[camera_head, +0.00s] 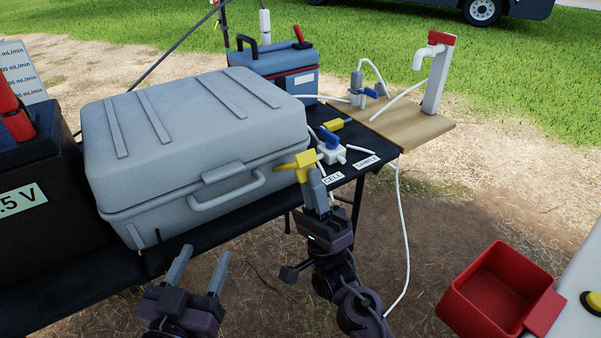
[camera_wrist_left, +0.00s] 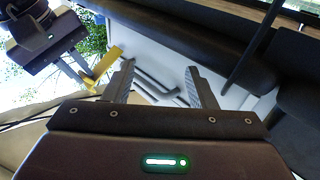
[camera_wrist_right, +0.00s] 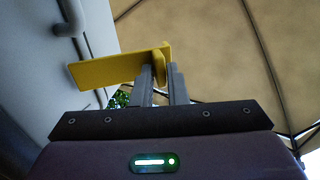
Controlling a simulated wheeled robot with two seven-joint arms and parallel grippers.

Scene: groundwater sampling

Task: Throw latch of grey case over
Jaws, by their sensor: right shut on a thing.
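The grey case (camera_head: 200,130) stands closed on the dark table, with a handle (camera_head: 228,190) on its front. The yellow latch (camera_head: 297,161) is at its right front corner. My right gripper (camera_head: 312,178) is shut on the latch; in the right wrist view the yellow latch (camera_wrist_right: 110,70) sits at the closed fingertips (camera_wrist_right: 163,70). My left gripper (camera_head: 200,262) is open and empty in front of the case, below its left front edge. In the left wrist view its fingers (camera_wrist_left: 158,85) are spread, with the case front beyond.
A white valve with a blue lever (camera_head: 330,143) stands close right of the latch. A blue box (camera_head: 277,70) and a board with a tap (camera_head: 415,125) are behind. A dark battery (camera_head: 45,200) stands left. A red bin (camera_head: 490,295) is at the lower right.

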